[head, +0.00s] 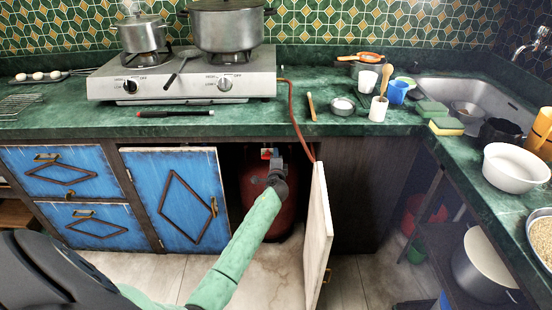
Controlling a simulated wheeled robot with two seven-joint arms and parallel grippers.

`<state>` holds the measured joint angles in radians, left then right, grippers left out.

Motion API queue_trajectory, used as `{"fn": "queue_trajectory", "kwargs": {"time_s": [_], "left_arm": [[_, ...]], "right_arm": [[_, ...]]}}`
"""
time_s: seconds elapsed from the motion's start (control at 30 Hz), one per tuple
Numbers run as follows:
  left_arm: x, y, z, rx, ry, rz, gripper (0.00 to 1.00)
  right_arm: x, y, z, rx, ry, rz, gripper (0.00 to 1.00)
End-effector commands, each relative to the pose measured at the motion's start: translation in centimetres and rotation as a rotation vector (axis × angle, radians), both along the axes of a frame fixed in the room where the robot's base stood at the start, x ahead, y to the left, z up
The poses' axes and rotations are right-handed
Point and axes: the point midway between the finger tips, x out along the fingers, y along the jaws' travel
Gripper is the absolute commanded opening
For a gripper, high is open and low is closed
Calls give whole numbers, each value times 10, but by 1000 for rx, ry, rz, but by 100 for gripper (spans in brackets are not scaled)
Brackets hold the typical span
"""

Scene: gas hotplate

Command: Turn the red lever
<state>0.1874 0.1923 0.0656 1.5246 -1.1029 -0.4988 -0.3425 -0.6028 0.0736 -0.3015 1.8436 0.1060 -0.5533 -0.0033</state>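A small red piece that looks like the red lever (266,153) shows at the top of a dark red gas cylinder (252,190) inside the open cabinet under the counter. My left arm reaches in from the lower left. My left gripper (275,166) is at the top of the cylinder, right beside the red lever and partly in front of it. Its fingers are small and dark here, so I cannot tell whether they touch the lever or are shut. The valve is mostly hidden behind the gripper. My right gripper is not in view.
The open white cabinet door (318,240) stands just right of my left arm. A blue door (178,198) is on the left. A reddish hose (291,110) runs from the hotplate (185,82) over the counter edge toward the cabinet. Pots stand on the burners.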

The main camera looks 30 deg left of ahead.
Motion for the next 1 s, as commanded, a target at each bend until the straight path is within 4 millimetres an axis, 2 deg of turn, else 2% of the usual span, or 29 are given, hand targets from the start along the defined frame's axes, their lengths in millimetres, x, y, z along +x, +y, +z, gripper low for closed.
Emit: {"fn": "queue_trajectory", "kwargs": {"time_s": [0.17, 0.6, 1.0], "left_arm": [[-7, -5, -1, -1, 1, 0, 33], [-59, -36, -1, -1, 1, 0, 33], [-67, -41, 0, 0, 0, 0, 33]], "right_arm": [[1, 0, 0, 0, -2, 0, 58], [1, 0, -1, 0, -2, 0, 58], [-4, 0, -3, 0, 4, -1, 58]]}}
